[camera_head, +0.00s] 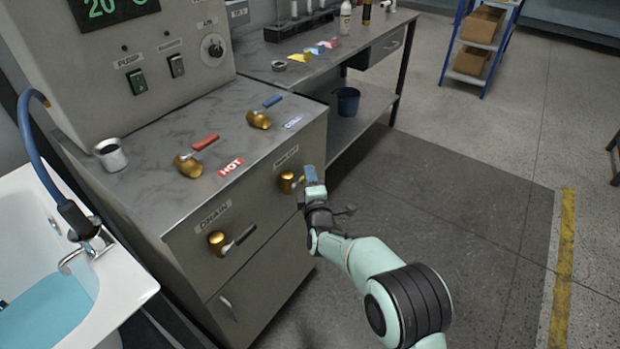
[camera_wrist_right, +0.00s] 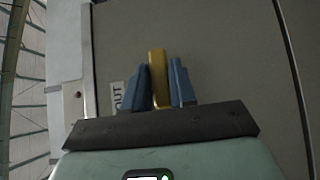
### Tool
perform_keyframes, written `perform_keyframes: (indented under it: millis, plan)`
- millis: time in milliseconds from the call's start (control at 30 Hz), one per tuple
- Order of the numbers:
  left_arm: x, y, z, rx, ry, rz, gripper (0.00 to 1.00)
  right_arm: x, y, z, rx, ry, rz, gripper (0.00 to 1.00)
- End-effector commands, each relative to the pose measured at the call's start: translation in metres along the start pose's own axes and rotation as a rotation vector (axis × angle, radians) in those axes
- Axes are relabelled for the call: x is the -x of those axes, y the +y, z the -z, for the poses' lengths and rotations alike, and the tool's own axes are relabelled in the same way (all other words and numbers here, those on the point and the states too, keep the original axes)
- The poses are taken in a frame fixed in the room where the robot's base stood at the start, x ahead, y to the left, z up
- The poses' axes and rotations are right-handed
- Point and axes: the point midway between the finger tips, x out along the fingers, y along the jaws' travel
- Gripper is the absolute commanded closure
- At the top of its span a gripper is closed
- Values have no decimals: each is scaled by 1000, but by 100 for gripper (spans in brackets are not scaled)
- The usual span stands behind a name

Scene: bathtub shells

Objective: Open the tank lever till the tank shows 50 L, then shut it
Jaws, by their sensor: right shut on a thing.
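My right gripper (camera_head: 311,178) is at the upper right of the cabinet front, beside a brass valve (camera_head: 288,182). The label (camera_head: 286,155) above that valve is too small to read; in the right wrist view a label (camera_wrist_right: 118,95) ends in "OUT". There the right gripper's blue fingers (camera_wrist_right: 158,82) are shut on a yellow lever (camera_wrist_right: 157,62), which stands upright between them. The gripper hides most of the lever in the head view. No litre reading shows; the green display (camera_head: 103,10) is cut off and reads "20" with a part I cannot make out. My left gripper is not in view.
The cabinet top holds the red HOT lever (camera_head: 205,142), the blue COLD lever (camera_head: 272,101) and a metal cup (camera_head: 111,155). The DRAIN valve (camera_head: 218,241) is on the front, lower left. A bathtub (camera_head: 135,285) with blue water stands left.

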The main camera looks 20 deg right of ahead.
Motion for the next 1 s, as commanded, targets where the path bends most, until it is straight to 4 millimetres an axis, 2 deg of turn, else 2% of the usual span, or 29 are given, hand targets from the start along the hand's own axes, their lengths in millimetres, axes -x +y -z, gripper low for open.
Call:
perform_keyframes:
  millis: [267, 467, 567, 700, 900, 1000]
  plan:
    - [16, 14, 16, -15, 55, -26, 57, 0, 0, 0, -48, -1, 47, 100]
    - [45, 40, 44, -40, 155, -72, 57, 1, -5, 0, -141, -2, 142, 100]
    - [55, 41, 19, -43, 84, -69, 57, 2, -9, 0, -204, -2, 204, 100]
    - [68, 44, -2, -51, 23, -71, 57, 3, -16, 2, -298, -3, 297, 100]
    - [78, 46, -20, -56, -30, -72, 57, 6, -26, 4, -434, -3, 431, 100]
    - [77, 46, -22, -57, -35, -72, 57, 8, -32, 6, -502, -4, 498, 100]
